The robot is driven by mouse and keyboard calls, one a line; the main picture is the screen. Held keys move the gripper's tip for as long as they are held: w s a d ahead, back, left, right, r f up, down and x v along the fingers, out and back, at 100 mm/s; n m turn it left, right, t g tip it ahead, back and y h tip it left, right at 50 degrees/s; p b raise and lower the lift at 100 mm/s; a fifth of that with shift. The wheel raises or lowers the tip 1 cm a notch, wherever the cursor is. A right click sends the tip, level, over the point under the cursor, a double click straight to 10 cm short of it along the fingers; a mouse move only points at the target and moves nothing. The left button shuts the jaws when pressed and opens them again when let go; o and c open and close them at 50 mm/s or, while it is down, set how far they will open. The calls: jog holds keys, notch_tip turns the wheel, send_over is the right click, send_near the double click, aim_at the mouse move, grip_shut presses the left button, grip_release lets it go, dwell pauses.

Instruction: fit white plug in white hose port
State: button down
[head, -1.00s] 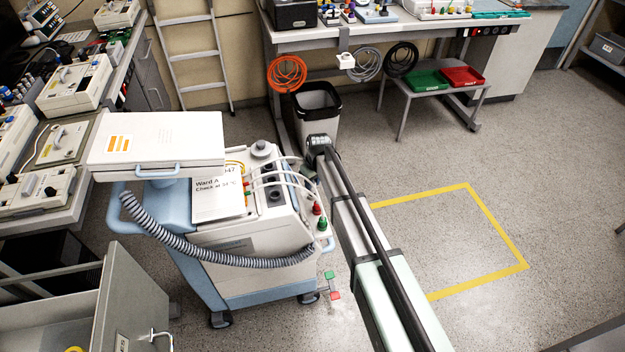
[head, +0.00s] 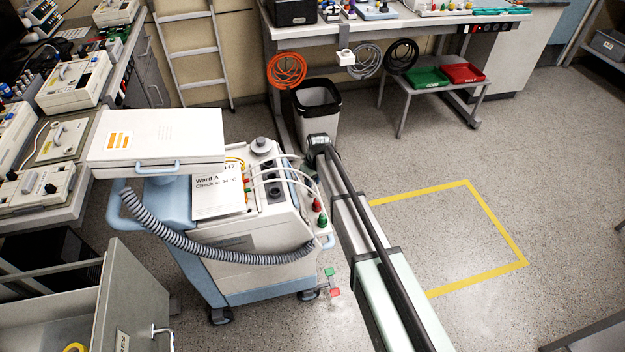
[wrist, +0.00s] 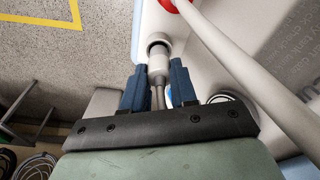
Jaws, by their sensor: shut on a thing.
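The white plug (wrist: 158,66) is held between the blue fingers of my gripper (wrist: 157,84) in the wrist view. Its far end is at the mouth of a round, pale-rimmed port (wrist: 158,42) in the light grey pump casing. The dark inside of the port shows above the plug. I cannot tell whether the plug's tip is inside or just in front of it. Grey line runs back from the plug between the fingers. In the head view the pump trolley (head: 262,225) stands left of my arm. My fingers and the plug are not discernible there.
A thick white hose (wrist: 240,75) with a red collar (wrist: 174,4) crosses the wrist view close to the right finger. A corrugated grey hose (head: 190,243) hangs across the trolley.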

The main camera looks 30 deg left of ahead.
jog(key=shift+f, duration=1)
jog(key=c, duration=0.8)
grip_release()
jog(key=shift+r, duration=0.1)
notch_tip(320, 180, up, 14)
jog(key=d, duration=0.2)
jog(key=shift+s+f, duration=0.2)
jog(key=shift+s, duration=0.2)
